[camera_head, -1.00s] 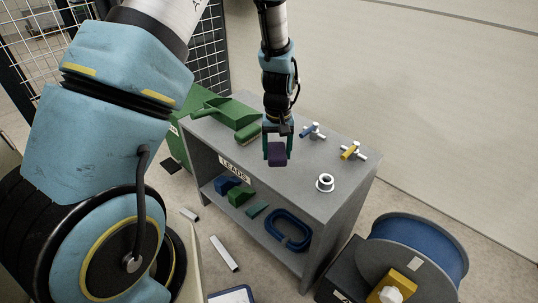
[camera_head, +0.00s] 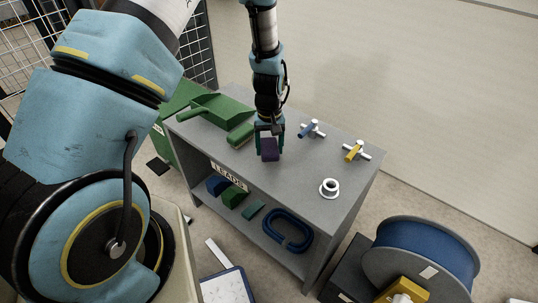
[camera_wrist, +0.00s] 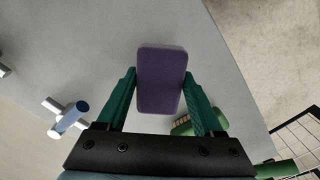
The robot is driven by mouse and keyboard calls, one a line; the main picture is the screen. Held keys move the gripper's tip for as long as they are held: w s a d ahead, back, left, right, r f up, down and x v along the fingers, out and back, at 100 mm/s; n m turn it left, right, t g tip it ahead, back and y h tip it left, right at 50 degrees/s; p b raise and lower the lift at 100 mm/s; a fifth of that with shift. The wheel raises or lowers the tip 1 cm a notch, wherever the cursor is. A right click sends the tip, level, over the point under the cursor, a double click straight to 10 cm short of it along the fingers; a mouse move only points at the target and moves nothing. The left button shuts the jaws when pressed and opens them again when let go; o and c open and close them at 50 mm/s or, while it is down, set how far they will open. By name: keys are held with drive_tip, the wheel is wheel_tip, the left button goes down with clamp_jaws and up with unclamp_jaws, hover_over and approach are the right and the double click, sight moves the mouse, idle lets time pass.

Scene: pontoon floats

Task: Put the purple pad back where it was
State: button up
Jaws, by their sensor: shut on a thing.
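The purple pad (camera_head: 269,149) is between the two green fingers of my gripper (camera_head: 270,146), over the front part of the grey shelf unit's top (camera_head: 298,180). In the wrist view the pad (camera_wrist: 160,80) stands out past the fingertips of my gripper (camera_wrist: 160,88), with a finger against each long side. My gripper is shut on it. I cannot tell whether the pad's underside touches the top.
A green brush (camera_head: 240,135) and a green dustpan (camera_head: 216,109) lie left of my gripper. A blue-handled valve (camera_head: 311,129), a yellow-handled valve (camera_head: 355,151) and a white flanged ring (camera_head: 329,188) stand to the right. The lower shelf holds a blue coil (camera_head: 286,230) and several blocks.

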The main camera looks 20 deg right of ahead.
sight(269, 147)
drive_tip(key=shift+f, duration=2)
drive_tip(key=shift+f, duration=0.15)
drive_tip(key=o, duration=1.3)
wheel_tip(269, 147, up, 12)
drive_tip(key=shift+r+b, duration=0.2)
drive_tip(key=shift+b, duration=0.4)
drive_tip(key=s+a+r, duration=0.1)
drive_tip(key=a+r, duration=0.3)
drive_tip(key=a, duration=0.6)
drive_tip(key=s+a+r+n+t, duration=0.1)
drive_tip(key=a+r, duration=0.4)
drive_tip(key=a, duration=0.5)
drive_tip(key=s+a+r+n, duration=0.1)
drive_tip(key=a+r, duration=0.4)
drive_tip(key=a, duration=0.5)
drive_tip(key=shift+s+r+t, duration=0.15)
drive_tip(key=shift+s+t, duration=0.15)
